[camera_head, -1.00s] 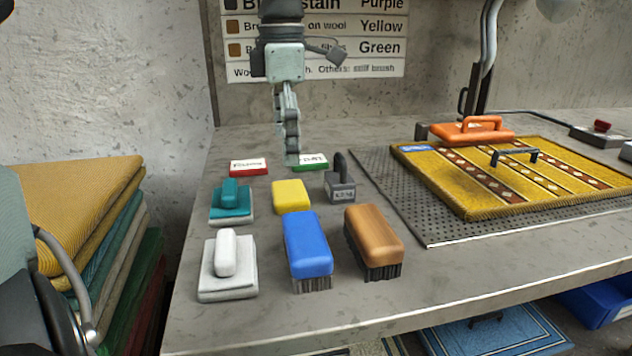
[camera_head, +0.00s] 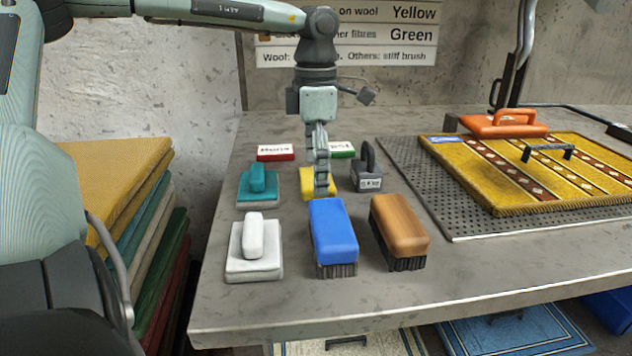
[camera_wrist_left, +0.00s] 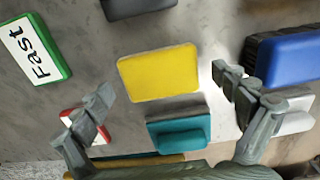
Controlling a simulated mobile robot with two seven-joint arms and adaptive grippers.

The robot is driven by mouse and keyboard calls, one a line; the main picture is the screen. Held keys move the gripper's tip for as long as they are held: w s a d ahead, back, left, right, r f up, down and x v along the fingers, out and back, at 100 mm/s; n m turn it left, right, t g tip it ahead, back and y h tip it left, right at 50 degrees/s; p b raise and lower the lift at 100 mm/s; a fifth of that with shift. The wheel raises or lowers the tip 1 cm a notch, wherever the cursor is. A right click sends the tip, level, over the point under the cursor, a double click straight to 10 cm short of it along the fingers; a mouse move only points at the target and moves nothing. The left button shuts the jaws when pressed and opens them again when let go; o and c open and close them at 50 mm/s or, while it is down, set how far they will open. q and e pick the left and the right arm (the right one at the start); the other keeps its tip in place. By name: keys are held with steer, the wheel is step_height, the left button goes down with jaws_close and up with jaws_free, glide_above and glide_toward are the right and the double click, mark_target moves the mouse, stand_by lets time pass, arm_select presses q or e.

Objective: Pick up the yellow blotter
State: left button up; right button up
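The yellow blotter (camera_head: 306,184) is a plain yellow block lying flat on the grey table, between a teal-handled pad and a small dark weight. It shows whole in the wrist view (camera_wrist_left: 158,73). My left gripper (camera_head: 321,188) points down over it and hides its middle in the head view. In the wrist view the left gripper (camera_wrist_left: 163,84) is open, with one finger at each side of the blotter and nothing between them held. I cannot tell the exact height of the fingertips above the table. My right gripper is not in view.
A teal-handled pad (camera_head: 257,184) is close on the left, a dark weight (camera_head: 367,172) on the right. A blue brush (camera_head: 333,232), brown brush (camera_head: 399,225) and white-handled pad (camera_head: 254,244) stand in front. Red (camera_head: 275,152) and green (camera_head: 342,149) labelled blocks lie behind.

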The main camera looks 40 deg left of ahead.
arm_select(q)
steer(key=c, duration=0.8)
step_height(320, 180, up, 10)
